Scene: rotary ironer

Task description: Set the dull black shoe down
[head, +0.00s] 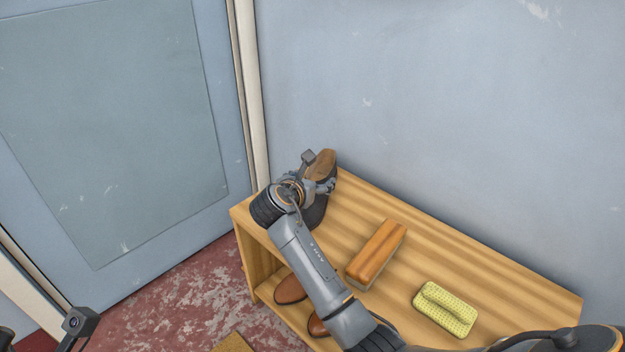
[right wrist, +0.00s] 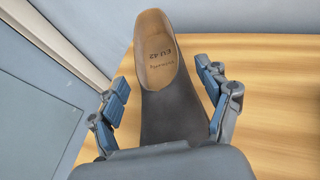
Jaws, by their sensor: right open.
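The dull black shoe (right wrist: 176,110) rests on the wooden bench top with its tan insole facing up. It also shows in the head view (head: 315,212), near the bench's left end and partly hidden by my right gripper. My right gripper (head: 318,183) is open around the shoe. In the right wrist view the fingers (right wrist: 168,92) stand on either side of it, with gaps visible between the pads and the shoe. At the lower left of the head view a small part of my left arm shows; its gripper's jaws cannot be made out.
On the bench top (head: 480,262) lie a wooden-backed brush (head: 377,250) and a yellow sponge (head: 445,308), right of my arm. Brown shoes (head: 289,290) stand on the shelf below. A wall rises behind, and a door (head: 110,130) stands at left.

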